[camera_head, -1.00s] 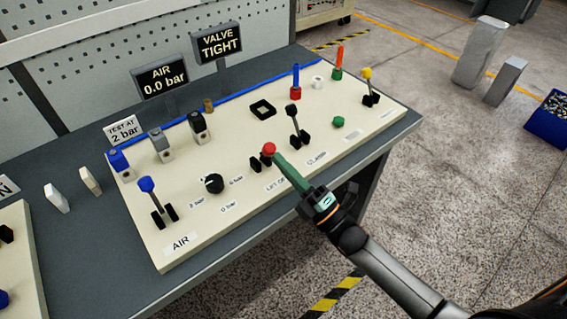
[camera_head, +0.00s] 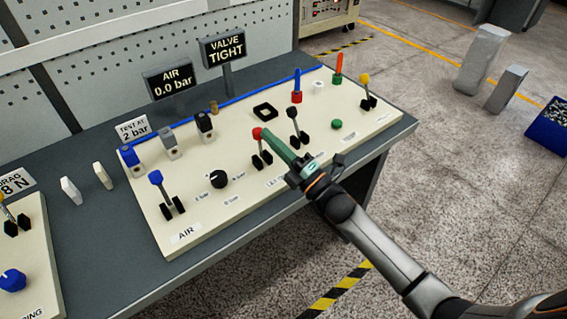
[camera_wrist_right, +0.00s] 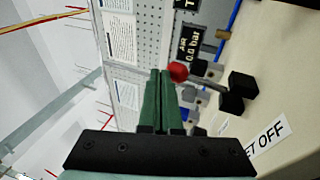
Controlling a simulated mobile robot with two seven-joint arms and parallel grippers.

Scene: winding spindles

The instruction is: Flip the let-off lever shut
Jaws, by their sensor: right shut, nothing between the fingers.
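The let-off lever has a red knob (camera_head: 257,132) on a short stem between two black blocks (camera_head: 262,160). It stands up from the cream panel (camera_head: 215,238), and the "LET OFF" label (camera_wrist_right: 264,138) lies beside it in the wrist view. My right gripper (camera_head: 267,137), with green fingers, is shut and empty, its tips at the red knob on its near side. In the wrist view the fingertips (camera_wrist_right: 160,74) are right beside the red knob (camera_wrist_right: 177,70); I cannot tell if they touch. My left gripper is not in view.
The clamp lever (camera_head: 292,113) with a black knob stands close to the right. A blue-knobbed air lever (camera_head: 156,178) and a black dial (camera_head: 219,180) are on the left. Signs read "AIR 0.0 bar" (camera_head: 167,80) and "VALVE TIGHT" (camera_head: 224,48).

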